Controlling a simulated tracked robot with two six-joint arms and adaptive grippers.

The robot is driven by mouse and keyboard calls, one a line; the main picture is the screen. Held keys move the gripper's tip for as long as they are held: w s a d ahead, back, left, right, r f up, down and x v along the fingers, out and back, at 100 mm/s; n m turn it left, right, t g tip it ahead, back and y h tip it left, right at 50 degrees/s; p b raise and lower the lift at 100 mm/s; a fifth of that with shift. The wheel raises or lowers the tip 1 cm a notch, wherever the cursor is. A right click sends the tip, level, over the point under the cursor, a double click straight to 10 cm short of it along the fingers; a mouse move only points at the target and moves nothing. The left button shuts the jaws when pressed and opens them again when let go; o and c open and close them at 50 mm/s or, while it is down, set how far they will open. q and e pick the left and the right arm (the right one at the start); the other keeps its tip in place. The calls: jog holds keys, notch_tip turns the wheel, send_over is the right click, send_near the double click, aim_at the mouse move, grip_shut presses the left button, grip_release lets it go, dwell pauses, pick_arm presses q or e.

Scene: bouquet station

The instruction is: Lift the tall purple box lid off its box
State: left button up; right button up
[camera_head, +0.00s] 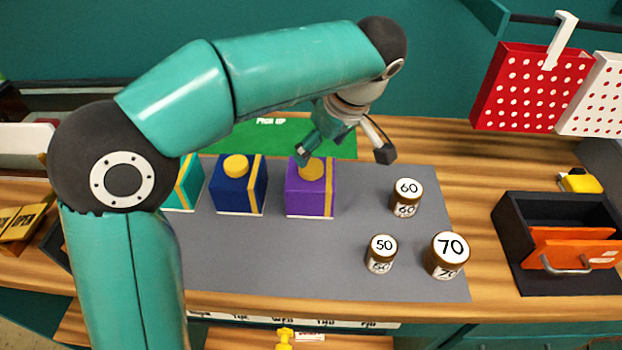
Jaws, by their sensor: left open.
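The tall purple box (302,203) stands upright on the grey mat (270,260), with a gold stripe down its right side. Its purple lid (293,172) is on top and carries a round gold knob (312,170). I cannot make out the seam between lid and box. My left gripper (345,154) is open, its fingers spread wide, above and behind the purple box. One finger appears close to the knob; the other is out to the right. I cannot tell whether the near finger touches the knob. My right gripper is not in view.
A blue box (232,196) and a teal box (186,190) stand left of the purple one. A green "PICK UP" mat (250,140) lies behind. A black bin (515,265) stands far right.

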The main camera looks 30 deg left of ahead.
aim_at(312, 166)
pick_arm(q)
jog(key=shift+p+x, duration=0.35)
jog(key=shift+x, duration=2.9)
jog(key=shift+d, duration=0.15)
jog(key=c, duration=1.2)
